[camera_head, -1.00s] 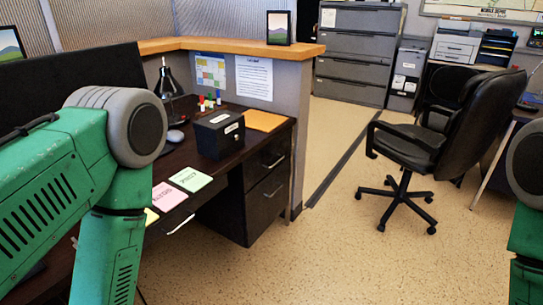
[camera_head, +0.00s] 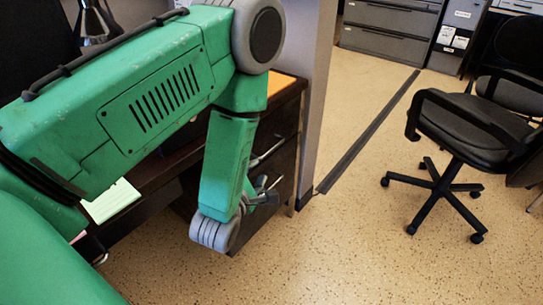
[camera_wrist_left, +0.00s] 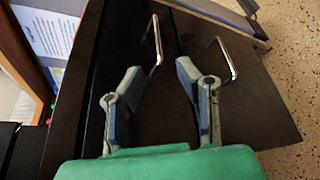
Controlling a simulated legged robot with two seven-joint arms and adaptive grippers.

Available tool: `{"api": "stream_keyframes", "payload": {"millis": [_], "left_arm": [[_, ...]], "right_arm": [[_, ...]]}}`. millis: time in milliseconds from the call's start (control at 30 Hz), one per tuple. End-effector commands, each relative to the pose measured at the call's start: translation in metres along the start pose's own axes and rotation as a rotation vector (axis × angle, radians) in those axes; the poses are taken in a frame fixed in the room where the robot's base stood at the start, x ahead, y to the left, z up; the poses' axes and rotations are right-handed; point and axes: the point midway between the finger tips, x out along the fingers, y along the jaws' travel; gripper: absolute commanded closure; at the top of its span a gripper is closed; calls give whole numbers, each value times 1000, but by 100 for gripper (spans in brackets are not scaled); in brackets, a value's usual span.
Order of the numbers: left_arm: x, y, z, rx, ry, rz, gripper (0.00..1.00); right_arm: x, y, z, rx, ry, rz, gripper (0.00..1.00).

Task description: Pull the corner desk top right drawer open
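The corner desk's top right drawer (camera_head: 287,122) has a dark front and a silver bar handle (camera_head: 268,151); it looks shut. In the left wrist view, which is turned sideways, its handle (camera_wrist_left: 152,44) stands out from the dark front, with the lower drawer's handle (camera_wrist_left: 226,57) to its right. My left gripper (camera_head: 266,190) is in front of the drawers, low beside the handles. In the left wrist view its fingers (camera_wrist_left: 158,82) are apart with nothing held, and the top handle's end lies near the gap between them. Contact cannot be told. My right gripper is out of view.
A black office chair (camera_head: 470,130) stands on the speckled floor to the right. A grey partition (camera_head: 318,90) borders the desk's right side. Grey file cabinets (camera_head: 390,30) stand at the back. The floor before the drawers is clear. My left arm covers much of the desk.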

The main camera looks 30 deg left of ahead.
Motion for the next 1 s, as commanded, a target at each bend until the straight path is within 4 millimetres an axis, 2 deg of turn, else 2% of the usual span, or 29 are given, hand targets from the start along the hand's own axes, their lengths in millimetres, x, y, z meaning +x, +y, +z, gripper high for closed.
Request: {"api": "stream_keyframes", "payload": {"millis": [167,500,700,833,1000], "left_arm": [[19,2,-1,-25,-7,13,70],[91,1,-2,-23,-7,11,70],[123,1,-2,-22,-5,9,70],[135,1,-2,-24,-5,8,70],[140,2,-2,-23,-3,7,70]], "right_arm": [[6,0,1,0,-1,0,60],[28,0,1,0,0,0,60],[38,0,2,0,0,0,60],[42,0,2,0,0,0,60],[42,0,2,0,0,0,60]]}}
